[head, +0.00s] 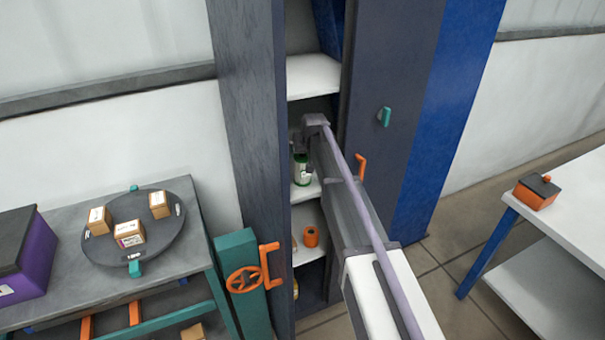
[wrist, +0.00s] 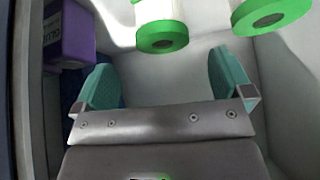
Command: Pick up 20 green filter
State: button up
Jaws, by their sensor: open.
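A white cylinder with a green end, a green filter (wrist: 162,38), shows ahead of my gripper in the wrist view, roughly centred between the fingers and beyond their tips. A second green-ended filter (wrist: 270,14) is at the upper right, partly cut off. In the head view, a green and white filter (head: 302,172) stands on a cabinet shelf. My gripper (wrist: 164,80) has teal fingers spread wide with nothing between them. In the head view it reaches into the cabinet just above that filter and is partly hidden by my arm. No number is readable on the filters.
A purple box (wrist: 75,35) is at the left in the wrist view. The narrow cabinet has a dark door (head: 240,130) at its left, and an orange item (head: 311,237) on a lower shelf (head: 306,250). A round tray (head: 105,245) with boxes stands on the left table.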

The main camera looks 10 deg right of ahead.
aim_at(303, 157)
jog(key=b+x, duration=0.1)
jog(key=x, duration=0.1)
jog(key=shift+w+f, duration=0.15)
jog(key=shift+f, duration=0.2)
jog(key=b+x, duration=0.4)
jog(key=shift+a+f, duration=0.1)
jog(key=shift+f, duration=0.3)
jog(key=shift+w+f, duration=0.2)
jog(key=shift+w, duration=0.05)
jog(key=shift+s+r, duration=0.1)
jog(key=shift+r, duration=0.15)
jog(key=c, duration=1.1)
